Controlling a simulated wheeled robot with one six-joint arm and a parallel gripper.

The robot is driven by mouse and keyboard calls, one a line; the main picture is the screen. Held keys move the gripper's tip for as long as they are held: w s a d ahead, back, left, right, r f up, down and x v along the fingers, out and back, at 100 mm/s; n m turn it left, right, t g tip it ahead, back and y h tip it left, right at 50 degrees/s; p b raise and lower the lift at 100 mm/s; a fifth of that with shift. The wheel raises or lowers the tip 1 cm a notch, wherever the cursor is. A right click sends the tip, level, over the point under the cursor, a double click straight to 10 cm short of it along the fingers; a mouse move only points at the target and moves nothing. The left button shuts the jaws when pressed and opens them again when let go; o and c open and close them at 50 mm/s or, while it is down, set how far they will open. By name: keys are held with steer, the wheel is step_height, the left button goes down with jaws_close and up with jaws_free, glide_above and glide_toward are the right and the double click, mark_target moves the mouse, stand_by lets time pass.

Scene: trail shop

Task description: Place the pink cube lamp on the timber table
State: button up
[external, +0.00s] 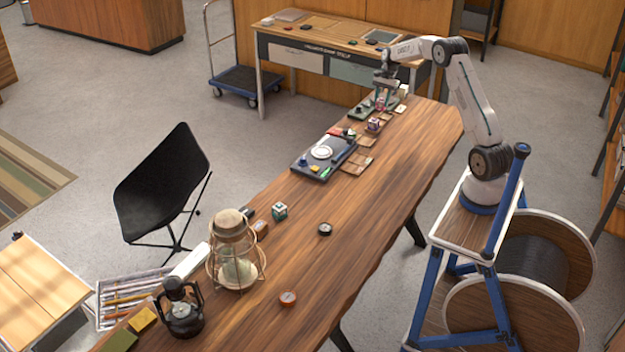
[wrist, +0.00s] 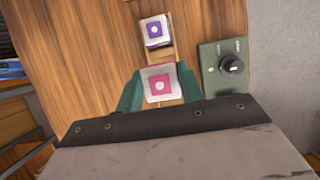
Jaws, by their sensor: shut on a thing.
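The pink cube lamp (wrist: 161,88) has a white top with a pink square. It sits between the green fingers of my gripper (wrist: 160,80), which is shut on it. In the external view my gripper (external: 384,97) is at the far end of the timber table (external: 290,243), and the small lamp is mostly hidden by the fingers. I cannot tell whether the lamp touches the tabletop or hangs just above it.
A purple-marked cube (wrist: 154,32) stands near the lamp, and a green box with a black knob (wrist: 225,65) lies beside it.

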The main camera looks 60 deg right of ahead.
steer(key=shift+f, duration=3.5)
steer(key=shift+f, duration=0.25)
steer(key=o, duration=1.2)
steer(key=shift+c, duration=0.2)
steer(key=v, duration=0.7)
steer(key=shift+r, duration=0.4)
